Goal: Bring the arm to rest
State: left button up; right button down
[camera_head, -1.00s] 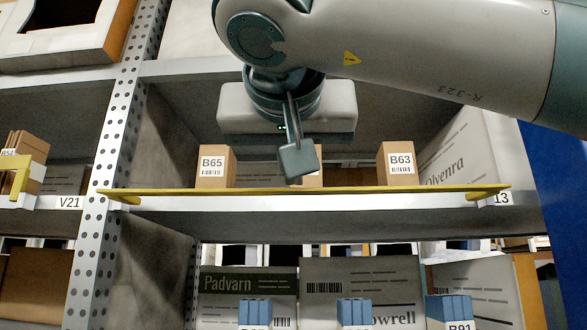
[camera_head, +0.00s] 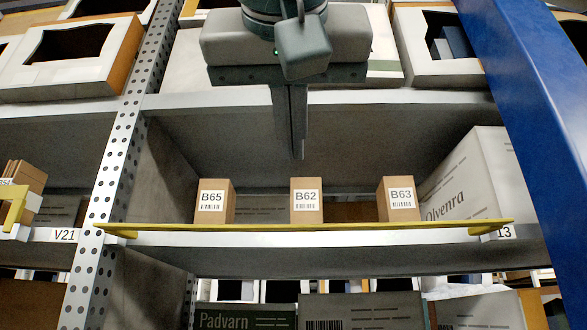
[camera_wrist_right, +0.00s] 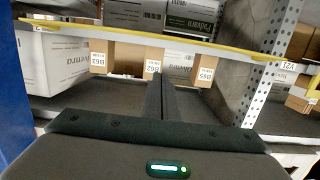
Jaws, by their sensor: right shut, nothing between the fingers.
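My right gripper (camera_head: 298,150) hangs at the top middle of the head view, its fingers together and pointing down. It is empty. The fingertips stand above and apart from the small brown box marked B62 (camera_head: 307,205). In the right wrist view the closed fingers (camera_wrist_right: 160,85) reach toward the same row of boxes. The left gripper does not show in either view.
Boxes B65 (camera_head: 215,206) and B63 (camera_head: 398,204) stand either side of B62 behind a yellow bar (camera_head: 300,227) along the shelf edge. A perforated post (camera_head: 118,160) is at left, a large Olvenra box (camera_head: 470,190) and a blue post (camera_head: 530,110) at right.

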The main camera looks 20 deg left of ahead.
jog(key=shift+s+d+r, duration=0.1)
jog(key=shift+s+d, duration=0.1)
jog(key=shift+s, duration=0.5)
dwell(0.3)
